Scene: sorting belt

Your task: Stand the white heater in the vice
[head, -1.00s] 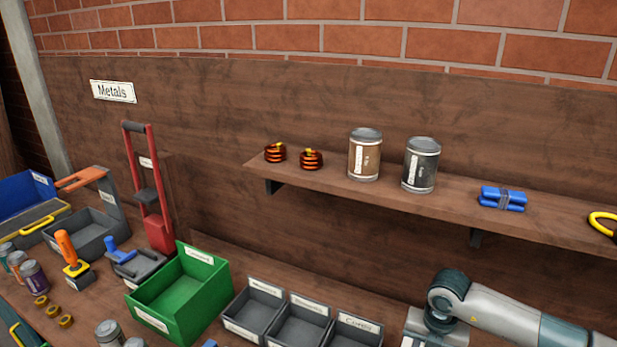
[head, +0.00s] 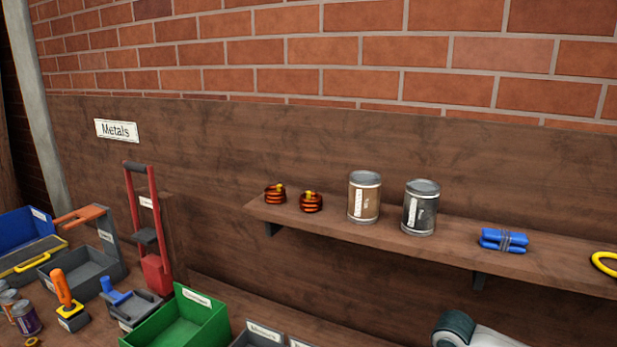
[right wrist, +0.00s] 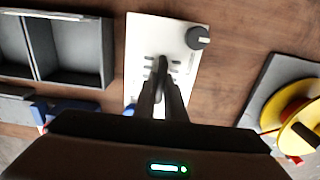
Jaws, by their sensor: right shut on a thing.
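The white heater (right wrist: 145,38), a flat pale panel with dark slots and a grey knob (right wrist: 198,38), shows in the right wrist view. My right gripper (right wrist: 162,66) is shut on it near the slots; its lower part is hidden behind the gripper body. I cannot tell whether the heater touches the table. No vice shows clearly. A blue part (right wrist: 58,106) at the lower left of the right wrist view is mostly hidden, and I cannot tell what it is. In the head view only part of my right arm shows, at the bottom right. My left gripper is out of view.
Grey trays (right wrist: 108,50) lie left of the heater; a yellow and red reel (right wrist: 265,115) lies right. In the head view a shelf (head: 450,255) holds coils, cans (head: 364,200) and a blue bundle (head: 503,241). A green bin (head: 150,335) stands below, beside a blue-handled tool (head: 118,297).

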